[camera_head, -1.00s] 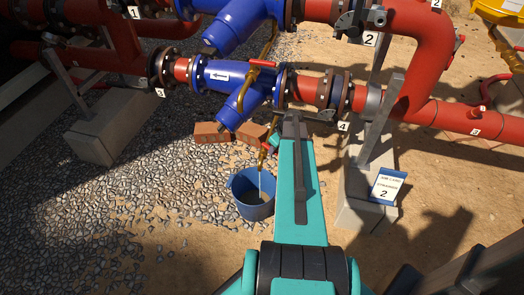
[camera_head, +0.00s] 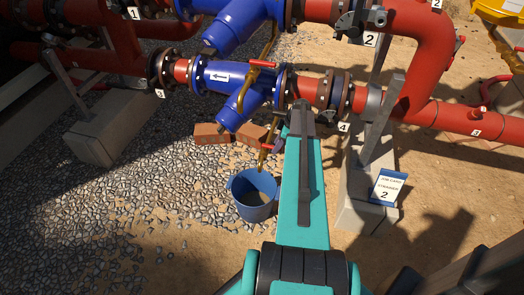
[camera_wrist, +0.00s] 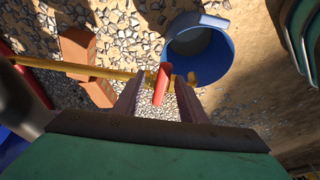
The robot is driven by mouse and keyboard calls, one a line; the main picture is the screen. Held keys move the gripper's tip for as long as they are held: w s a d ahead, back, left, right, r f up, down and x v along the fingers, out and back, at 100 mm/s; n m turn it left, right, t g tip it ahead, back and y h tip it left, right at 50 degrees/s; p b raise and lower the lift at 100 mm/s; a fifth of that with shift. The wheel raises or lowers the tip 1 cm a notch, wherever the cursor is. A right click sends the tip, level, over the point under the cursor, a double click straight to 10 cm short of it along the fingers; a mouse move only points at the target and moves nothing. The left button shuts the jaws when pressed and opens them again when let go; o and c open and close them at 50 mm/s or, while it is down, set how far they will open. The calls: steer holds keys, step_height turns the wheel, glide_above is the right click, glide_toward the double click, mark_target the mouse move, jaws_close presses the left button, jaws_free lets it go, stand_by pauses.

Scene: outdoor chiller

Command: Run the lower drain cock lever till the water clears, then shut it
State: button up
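The lower drain cock's red lever (camera_head: 268,148) is on the thin brass drain pipe below the lower blue strainer (camera_head: 238,82). In the wrist view the lever (camera_wrist: 162,84) lies crosswise to the brass pipe (camera_wrist: 100,71). My gripper (camera_wrist: 157,82) is open, with one finger on each side of the lever and visible gaps between. In the head view its fingertips are mostly hidden behind my arm. The blue bucket (camera_head: 239,203) stands under the outlet with some brownish liquid in it. No water stream shows from the outlet now.
Bricks (camera_head: 211,133) lie beside the drain pipe. A job card (camera_head: 388,187) marked strainer 2 rests on a concrete block at right. Red pipes cross above; gravel at left is clear.

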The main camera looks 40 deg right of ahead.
steer(key=o, duration=0.5)
steer(key=shift+s, duration=0.1)
steer(key=p+v, duration=0.3)
steer(key=v, duration=0.4)
steer(key=shift+s, duration=0.1)
steer(key=shift+r, duration=0.1)
stand_by(0.4)
steer(key=v, duration=1.3)
steer(key=shift+r+p, duration=0.25)
steer(key=shift+p, duration=0.15)
steer(key=shift+s, duration=0.2)
